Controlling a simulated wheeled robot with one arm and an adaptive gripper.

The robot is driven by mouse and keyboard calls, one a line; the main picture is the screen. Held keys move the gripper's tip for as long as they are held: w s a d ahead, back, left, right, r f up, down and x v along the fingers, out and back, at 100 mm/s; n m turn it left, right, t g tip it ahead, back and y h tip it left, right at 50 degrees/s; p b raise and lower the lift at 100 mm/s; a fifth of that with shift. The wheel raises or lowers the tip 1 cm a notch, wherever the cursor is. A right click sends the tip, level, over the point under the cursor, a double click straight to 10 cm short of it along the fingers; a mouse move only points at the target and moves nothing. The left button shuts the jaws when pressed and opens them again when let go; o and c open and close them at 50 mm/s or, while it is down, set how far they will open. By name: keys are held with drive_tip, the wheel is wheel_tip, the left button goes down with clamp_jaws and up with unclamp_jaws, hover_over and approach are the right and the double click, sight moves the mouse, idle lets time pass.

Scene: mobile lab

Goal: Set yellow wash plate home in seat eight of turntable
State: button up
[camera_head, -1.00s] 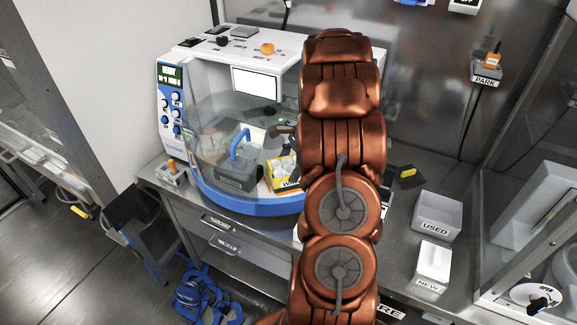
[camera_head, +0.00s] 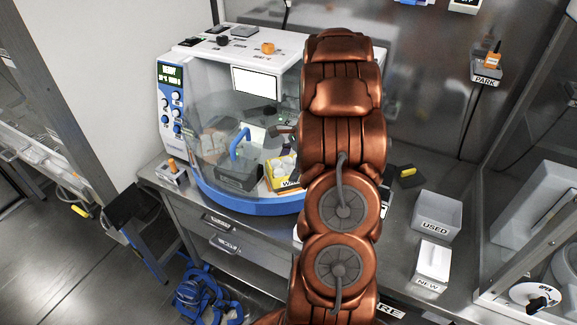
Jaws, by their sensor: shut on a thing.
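A yellow box-shaped piece (camera_head: 282,174), taken as the wash plate, shows inside the machine at the right of its clear front. Its front label begins with W, and several pale round shapes show on top. My copper arm covers the area to its right. Only a small dark part of my gripper (camera_head: 286,143) shows left of the arm, just above and behind the yellow piece. The jaws are shut, but the contact is mostly hidden. The turntable and its seat numbers cannot be made out.
The white and blue machine (camera_head: 250,205) has a curved clear cover; a dark block with a blue handle (camera_head: 240,147) stands inside. USED (camera_head: 437,222) and NEW (camera_head: 432,270) boxes stand on the bench at right. An orange-topped device (camera_head: 171,172) stands at left.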

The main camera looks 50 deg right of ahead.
drive_tip(key=shift+f, duration=0.95)
drive_tip(key=o, duration=1.1)
drive_tip(key=shift+c, duration=0.2)
drive_tip(key=v, duration=1.2)
